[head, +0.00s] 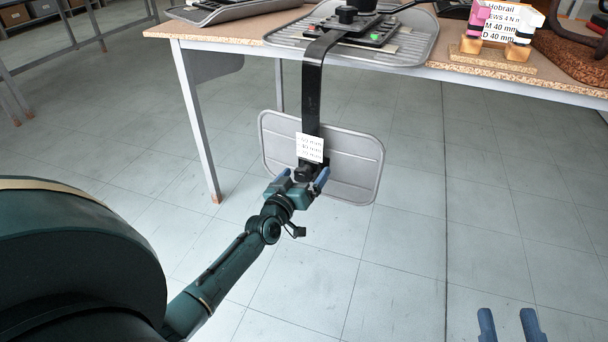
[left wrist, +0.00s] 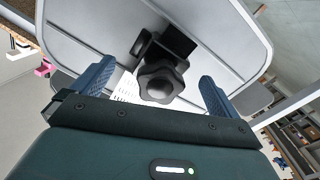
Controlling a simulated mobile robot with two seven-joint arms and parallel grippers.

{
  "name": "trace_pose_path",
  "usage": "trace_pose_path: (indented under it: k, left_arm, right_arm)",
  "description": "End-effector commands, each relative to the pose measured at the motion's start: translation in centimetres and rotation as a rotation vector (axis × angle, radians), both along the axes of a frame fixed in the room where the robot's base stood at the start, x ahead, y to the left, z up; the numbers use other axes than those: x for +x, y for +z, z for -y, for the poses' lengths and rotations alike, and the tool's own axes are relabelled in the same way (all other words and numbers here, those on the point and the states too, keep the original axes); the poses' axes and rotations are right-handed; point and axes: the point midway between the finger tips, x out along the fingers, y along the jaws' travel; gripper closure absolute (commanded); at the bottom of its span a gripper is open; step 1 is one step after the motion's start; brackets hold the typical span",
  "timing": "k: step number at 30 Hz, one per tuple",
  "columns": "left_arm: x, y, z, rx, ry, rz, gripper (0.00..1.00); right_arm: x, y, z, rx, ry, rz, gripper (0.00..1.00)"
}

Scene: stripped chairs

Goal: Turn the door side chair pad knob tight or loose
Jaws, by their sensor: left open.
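A grey chair pad (head: 352,168) hangs upright below the table edge on a bent black bar (head: 312,90). A black lobed knob (left wrist: 160,83) sits on a bracket on this pad and shows clearly in the left wrist view. My left gripper (head: 303,177) is at the bracket, its blue fingers spread. In the left wrist view (left wrist: 155,75) one finger stands on each side of the knob, with a visible gap to both. In the head view the gripper partly hides the knob. My right gripper (head: 508,314) shows only its two spread, empty fingertips at the bottom right.
A chipboard table (head: 210,28) stands behind, with a grey seat tray (head: 420,45) carrying a black mechanism. A white printed label (head: 310,148) is on the bar. A sign with blocks (head: 497,30) stands at the table's right. Open tiled floor lies around the pad.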

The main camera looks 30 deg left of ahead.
Motion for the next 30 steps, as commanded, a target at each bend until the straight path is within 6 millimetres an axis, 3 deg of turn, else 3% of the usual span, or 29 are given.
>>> trace_pose_path:
  k: [8, 30]
  left_arm:
    - [-0.2, 0.1, 0.0, 0.003, 0.0, 0.0, 0.0]
    - [-5.7, 0.1, 0.7, 0.003, 0.0, 0.0, 0.0]
  right_arm:
    - [0.0, 0.2, 0.0, -0.004, 0.001, 0.0, 0.64]
    - [0.0, 3.4, 0.0, 0.0, 0.0, -0.001, 0.64]
